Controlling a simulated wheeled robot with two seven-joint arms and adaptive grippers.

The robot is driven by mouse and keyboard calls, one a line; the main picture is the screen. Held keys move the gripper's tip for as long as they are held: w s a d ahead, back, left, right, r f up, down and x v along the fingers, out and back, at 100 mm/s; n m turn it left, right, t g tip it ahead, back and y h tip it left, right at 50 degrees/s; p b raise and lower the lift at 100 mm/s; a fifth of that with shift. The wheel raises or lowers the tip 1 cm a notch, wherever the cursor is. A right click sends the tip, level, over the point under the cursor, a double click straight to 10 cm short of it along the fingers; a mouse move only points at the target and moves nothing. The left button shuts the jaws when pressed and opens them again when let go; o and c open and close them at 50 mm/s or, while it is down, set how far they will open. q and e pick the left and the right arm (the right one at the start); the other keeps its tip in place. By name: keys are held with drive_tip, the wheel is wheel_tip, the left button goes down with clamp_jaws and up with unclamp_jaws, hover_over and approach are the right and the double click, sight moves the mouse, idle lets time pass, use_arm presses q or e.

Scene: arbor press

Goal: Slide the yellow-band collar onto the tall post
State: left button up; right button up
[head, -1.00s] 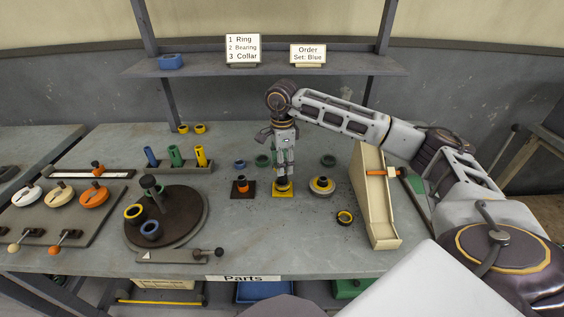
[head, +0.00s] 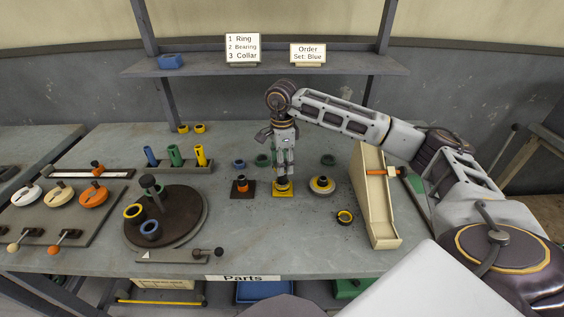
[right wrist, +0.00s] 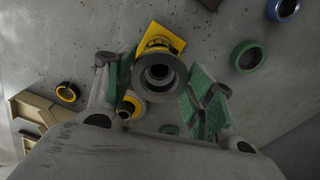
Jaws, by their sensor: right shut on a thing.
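My right gripper (head: 284,172) points straight down over the yellow square base (head: 282,194). In the right wrist view its green-padded fingers (right wrist: 162,88) stand either side of a dark grey collar (right wrist: 160,79), and the gripper is shut on it. Yellow shows just behind the grey ring, above the yellow plate (right wrist: 168,36). I cannot tell whether this yellow is the collar's band or a part on the base. A dark round shape shows inside the collar's bore; how far the collar sits on a post is hidden. My left gripper is out of view.
An orange-topped post on a dark base (head: 242,187) stands close left, and a grey flanged part with yellow ring (head: 321,186) close right. A black-yellow ring (head: 344,217) and a cream chute (head: 377,200) lie further right. A round turntable (head: 180,225) stands left.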

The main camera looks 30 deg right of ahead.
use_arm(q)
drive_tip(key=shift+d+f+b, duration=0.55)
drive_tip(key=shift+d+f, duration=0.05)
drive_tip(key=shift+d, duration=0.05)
use_arm(e)
drive_tip(key=shift+f, duration=0.75)
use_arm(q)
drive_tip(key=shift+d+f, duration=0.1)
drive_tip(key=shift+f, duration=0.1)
use_arm(e)
drive_tip(key=shift+f, duration=0.3)
use_arm(q)
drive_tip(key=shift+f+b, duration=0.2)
drive_tip(key=shift+b, duration=0.2)
use_arm(e)
drive_tip(key=shift+f, duration=0.3)
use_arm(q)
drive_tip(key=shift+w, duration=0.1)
use_arm(e)
drive_tip(key=shift+f, duration=0.15)
drive_tip(key=o, duration=1.1)
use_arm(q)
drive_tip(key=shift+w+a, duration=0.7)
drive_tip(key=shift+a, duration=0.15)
use_arm(e)
drive_tip(key=shift+o, duration=1.1)
